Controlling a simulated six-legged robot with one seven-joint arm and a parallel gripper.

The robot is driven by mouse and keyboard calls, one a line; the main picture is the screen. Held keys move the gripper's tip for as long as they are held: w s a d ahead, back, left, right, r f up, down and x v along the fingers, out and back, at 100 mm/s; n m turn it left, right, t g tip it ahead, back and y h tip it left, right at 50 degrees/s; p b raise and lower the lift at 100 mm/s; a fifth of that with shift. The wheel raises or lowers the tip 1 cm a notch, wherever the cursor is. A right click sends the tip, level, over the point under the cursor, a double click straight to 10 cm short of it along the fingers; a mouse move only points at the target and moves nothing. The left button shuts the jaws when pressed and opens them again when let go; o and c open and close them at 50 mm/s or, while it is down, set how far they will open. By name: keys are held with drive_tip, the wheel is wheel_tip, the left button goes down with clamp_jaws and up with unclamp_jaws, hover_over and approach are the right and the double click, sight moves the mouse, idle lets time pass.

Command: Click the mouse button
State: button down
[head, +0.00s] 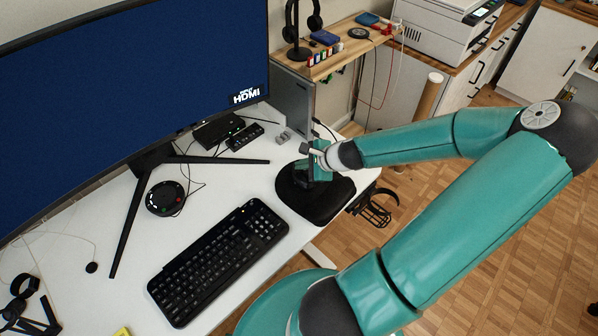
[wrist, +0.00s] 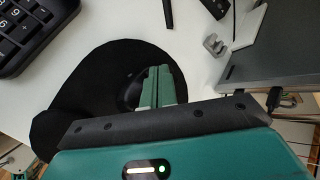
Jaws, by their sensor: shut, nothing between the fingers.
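The black mouse pad (head: 322,205) lies at the right end of the white desk, and it also shows in the wrist view (wrist: 60,115). In the wrist view a dark mouse (wrist: 127,95) sits on the pad, partly hidden by my gripper. My gripper (head: 316,176) is over the pad, pointing down. Its two green fingers (wrist: 157,74) are shut with nothing between them, just beside or over the mouse. I cannot tell whether the fingertips touch the mouse. In the head view the mouse is mostly hidden behind the gripper.
A black keyboard (head: 218,260) lies left of the pad. The large monitor (head: 120,95) stands behind on thin black legs (head: 127,225). A grey box (head: 292,103) and a wooden shelf (head: 335,58) are beyond the pad. A round black device (head: 165,198) lies near the monitor stand.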

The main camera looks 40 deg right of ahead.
drive_tip(key=shift+f, duration=0.1)
idle(0.3)
drive_tip(key=shift+f, duration=0.35)
drive_tip(key=shift+f, duration=0.35)
idle(0.7)
drive_tip(key=shift+r, duration=0.75)
drive_tip(key=shift+r, duration=2.5)
